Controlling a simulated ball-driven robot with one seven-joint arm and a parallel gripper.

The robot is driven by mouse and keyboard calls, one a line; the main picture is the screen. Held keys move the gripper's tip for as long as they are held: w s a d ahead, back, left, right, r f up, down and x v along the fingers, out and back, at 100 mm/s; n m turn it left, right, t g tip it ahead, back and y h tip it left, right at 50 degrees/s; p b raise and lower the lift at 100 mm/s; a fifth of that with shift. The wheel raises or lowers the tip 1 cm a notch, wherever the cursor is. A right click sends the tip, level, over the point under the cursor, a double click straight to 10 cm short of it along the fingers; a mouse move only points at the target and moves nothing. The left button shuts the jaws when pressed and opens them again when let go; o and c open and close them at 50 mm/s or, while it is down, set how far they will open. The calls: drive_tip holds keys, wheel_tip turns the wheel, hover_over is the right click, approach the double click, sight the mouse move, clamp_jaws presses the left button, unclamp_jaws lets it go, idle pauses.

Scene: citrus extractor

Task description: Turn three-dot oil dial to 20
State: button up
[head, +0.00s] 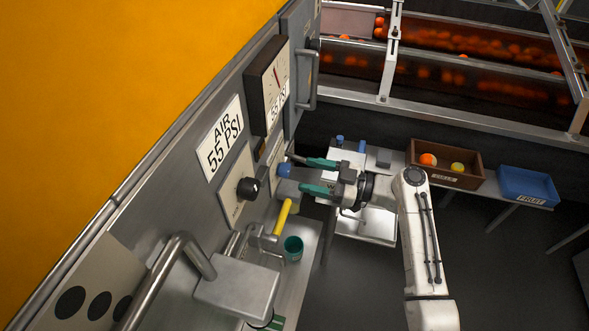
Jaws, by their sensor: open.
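My gripper (297,172) reaches in from the right toward the grey machine panel. A black round dial knob (248,188) sits on a pale plate to the left of the blue knob. A plate with three large black dots (98,300) is at the lower left of the panel. I cannot read a scale or the number 20 at either knob, and which knob the dots belong to is unclear.
A gauge (270,80) and an "AIR 55 PSI" sign (221,138) are above. A yellow-handled lever (283,217), a grey bent pipe (160,275) and a green cup (293,248) stand below. A brown crate (478,177) with fruit and a blue bin (527,187) are right.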

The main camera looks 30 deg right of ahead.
sight(289, 171)
drive_tip(key=shift+x, duration=2.5)
drive_tip(key=shift+c, duration=0.5)
drive_tip(key=c, duration=1)
drive_tip(key=shift+o, duration=0.2)
